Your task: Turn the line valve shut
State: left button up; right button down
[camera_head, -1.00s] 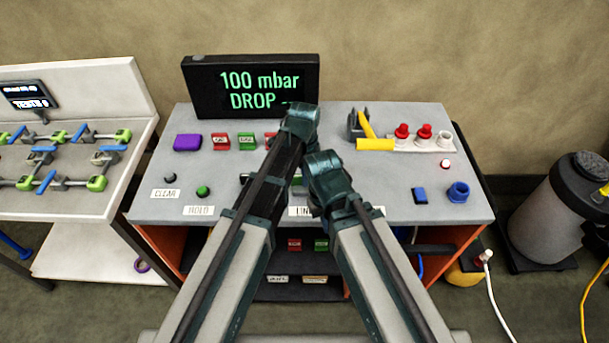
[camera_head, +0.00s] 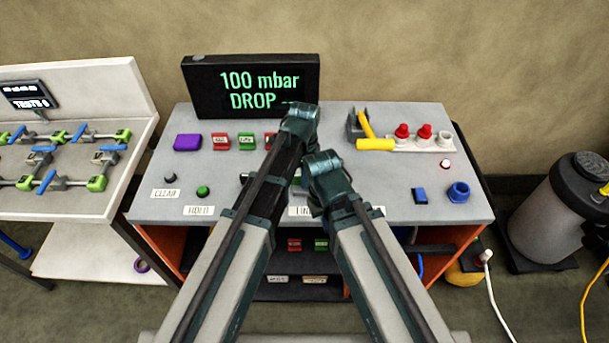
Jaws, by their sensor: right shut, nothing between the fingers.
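A label reading "LIN" (camera_head: 300,211), partly covered by my arms, sits at the front middle of the grey bench top (camera_head: 235,160). The line valve itself cannot be made out; my arms cover the area behind that label.
A black display (camera_head: 215,88) reads "100 mbar DROP". A purple block (camera_head: 187,142) and a green button (camera_head: 203,191) are left.

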pick_arm(q)
jog(key=shift+o, duration=0.4)
jog(key=shift+r, duration=0.15)
notch_tip(320, 180, up, 14)
jog(key=p, duration=1.3)
jog(key=shift+f+p, duration=0.2)
jog(key=shift+p, duration=0.2)
